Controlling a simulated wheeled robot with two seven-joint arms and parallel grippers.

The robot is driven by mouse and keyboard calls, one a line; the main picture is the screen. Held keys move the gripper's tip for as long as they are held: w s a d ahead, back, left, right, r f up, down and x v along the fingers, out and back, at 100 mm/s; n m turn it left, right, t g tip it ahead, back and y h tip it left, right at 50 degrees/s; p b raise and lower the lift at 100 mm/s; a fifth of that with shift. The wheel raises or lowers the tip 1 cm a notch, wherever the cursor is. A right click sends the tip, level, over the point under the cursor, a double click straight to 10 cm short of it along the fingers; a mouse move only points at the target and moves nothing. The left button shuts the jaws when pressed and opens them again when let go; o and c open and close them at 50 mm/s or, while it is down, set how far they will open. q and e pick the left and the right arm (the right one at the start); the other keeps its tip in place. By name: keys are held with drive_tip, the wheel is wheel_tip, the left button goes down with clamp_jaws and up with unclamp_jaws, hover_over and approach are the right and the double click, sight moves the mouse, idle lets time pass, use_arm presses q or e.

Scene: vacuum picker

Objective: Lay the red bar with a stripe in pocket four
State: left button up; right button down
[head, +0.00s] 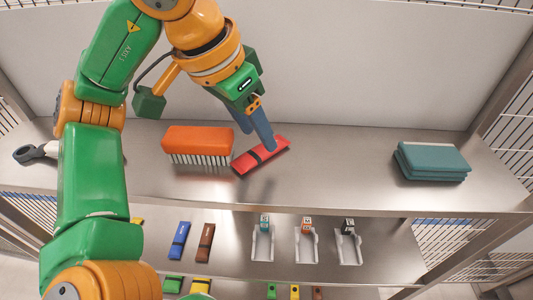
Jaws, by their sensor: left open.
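The red bar with a dark stripe (275,147) lies slantwise on the upper metal shelf, just right of an orange brush. My left gripper (260,132) points down at the bar with its blue-grey fingers. On the lower shelf are white pockets: a left one (262,247), a middle one (307,249) and a right one (348,251). Each has a small labelled block at its back; the numbers are too small to read surely. My right gripper is not in view.
The orange brush (197,140) stands close left of the bar. Folded teal cloths (430,161) lie at the upper shelf's right. A blue bar (180,240) and a brown bar (205,242) lie on the lower shelf. The upper shelf (340,180) is clear between bar and cloths.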

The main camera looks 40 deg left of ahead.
sight(260, 150)
use_arm(q)
drive_tip(key=x, duration=0.3)
drive_tip(key=shift+a+f, duration=0.1)
drive_tip(key=shift+a, duration=0.05)
drive_tip(key=shift+s, duration=0.1)
drive_tip(key=shift+f+b, duration=0.2)
drive_tip(key=shift+b, duration=0.1)
clamp_jaws()
